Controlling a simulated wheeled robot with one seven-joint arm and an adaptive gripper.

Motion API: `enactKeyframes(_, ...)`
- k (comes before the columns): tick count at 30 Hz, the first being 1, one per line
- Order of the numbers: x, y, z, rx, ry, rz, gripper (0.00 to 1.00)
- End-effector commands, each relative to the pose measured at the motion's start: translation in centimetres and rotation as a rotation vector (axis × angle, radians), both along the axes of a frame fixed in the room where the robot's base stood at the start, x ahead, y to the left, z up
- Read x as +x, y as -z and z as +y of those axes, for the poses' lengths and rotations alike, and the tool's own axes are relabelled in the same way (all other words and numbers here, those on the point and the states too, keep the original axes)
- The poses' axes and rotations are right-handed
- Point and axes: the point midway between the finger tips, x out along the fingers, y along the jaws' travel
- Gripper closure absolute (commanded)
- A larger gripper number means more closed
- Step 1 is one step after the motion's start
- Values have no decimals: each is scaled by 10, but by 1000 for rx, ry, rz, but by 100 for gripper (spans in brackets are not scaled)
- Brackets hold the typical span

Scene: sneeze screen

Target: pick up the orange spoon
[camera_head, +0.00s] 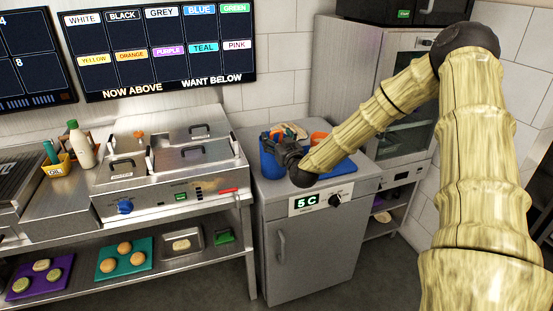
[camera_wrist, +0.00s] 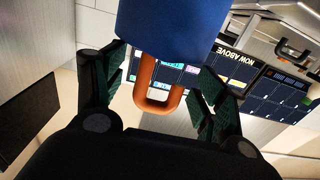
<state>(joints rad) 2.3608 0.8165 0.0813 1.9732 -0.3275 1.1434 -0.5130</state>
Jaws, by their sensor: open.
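An orange loop (camera_wrist: 158,98), which looks like a utensil's handle end, extends from the rim of a blue container (camera_wrist: 170,25) in the upside-down wrist view. The rest is hidden, so I cannot tell whether it is the spoon. The blue container (camera_head: 268,163) stands on the grey cabinet top in the head view, with orange bits at its top. My gripper (camera_wrist: 162,72) is open, its fingers on either side of the loop with gaps showing. In the head view my gripper (camera_head: 287,152) is dark and right beside the container, partly covering it.
A blue tray (camera_head: 345,168) with an orange item (camera_head: 318,138) sits right of my gripper, partly behind my arm. A steel lidded unit (camera_head: 170,160) stands left, with a small orange piece (camera_head: 139,133) on it. A steel oven (camera_head: 410,100) stands behind my arm.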

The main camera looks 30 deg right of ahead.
Motion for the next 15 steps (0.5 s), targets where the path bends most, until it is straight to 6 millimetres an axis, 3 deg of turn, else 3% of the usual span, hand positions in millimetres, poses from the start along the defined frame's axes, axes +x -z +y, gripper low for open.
enactKeyframes(12, 10, 1, -1, 0, -1, 1, 29)
enactKeyframes(15, 10, 1, -1, 0, -1, 1, 47)
